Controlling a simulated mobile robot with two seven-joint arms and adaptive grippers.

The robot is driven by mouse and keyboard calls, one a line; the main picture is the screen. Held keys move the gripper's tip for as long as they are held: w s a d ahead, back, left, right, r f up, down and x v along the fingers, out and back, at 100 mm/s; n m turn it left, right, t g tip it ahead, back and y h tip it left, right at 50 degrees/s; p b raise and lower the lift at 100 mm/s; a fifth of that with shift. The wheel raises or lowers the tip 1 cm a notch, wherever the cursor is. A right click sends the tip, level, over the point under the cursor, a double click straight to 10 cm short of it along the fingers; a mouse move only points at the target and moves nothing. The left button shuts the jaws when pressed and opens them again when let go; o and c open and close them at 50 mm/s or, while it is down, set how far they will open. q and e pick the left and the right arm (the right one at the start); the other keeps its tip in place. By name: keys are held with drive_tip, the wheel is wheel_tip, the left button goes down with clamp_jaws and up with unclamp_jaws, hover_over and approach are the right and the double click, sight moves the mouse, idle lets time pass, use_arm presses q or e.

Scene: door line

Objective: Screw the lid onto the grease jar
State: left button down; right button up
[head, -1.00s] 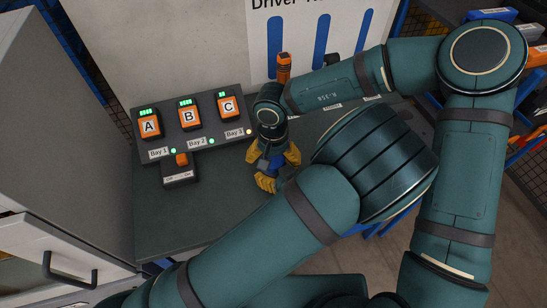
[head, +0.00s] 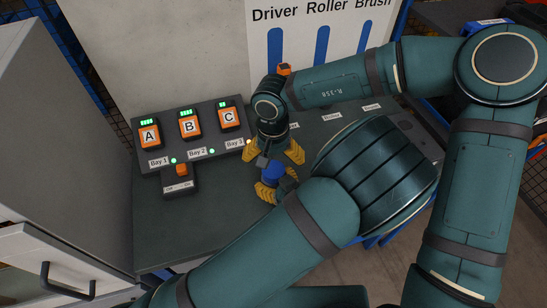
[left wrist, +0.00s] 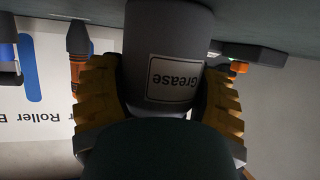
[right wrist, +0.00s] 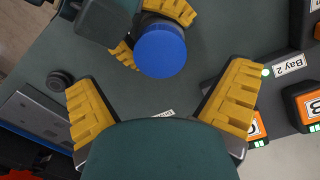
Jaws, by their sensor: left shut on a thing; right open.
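The grey grease jar (left wrist: 165,50) with its "Grease" label fills the middle of the left wrist view. My left gripper (head: 277,185) is shut around it, a yellow finger on each side. The blue lid (right wrist: 161,52) sits on top of the jar in the right wrist view and shows in the head view (head: 272,173). How tightly it is seated cannot be told. My right gripper (right wrist: 163,88) is open and empty, its fingers apart from the lid. In the head view it (head: 273,154) is just behind the lid.
A dark panel with orange units A (head: 149,134), B (head: 189,125) and C (head: 228,118) stands left of my grippers. An orange switch box (head: 181,178) is in front of it. The grey worktop (head: 210,220) is clear at front left. A labelled tool board (head: 318,30) stands behind.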

wheel_tip(320, 180, up, 12)
idle(0.5)
use_arm(q)
unclamp_jaws()
drive_tip(key=shift+s+d, duration=0.1)
drive_tip(key=v, duration=1.2)
drive_tip(key=shift+f, duration=0.1)
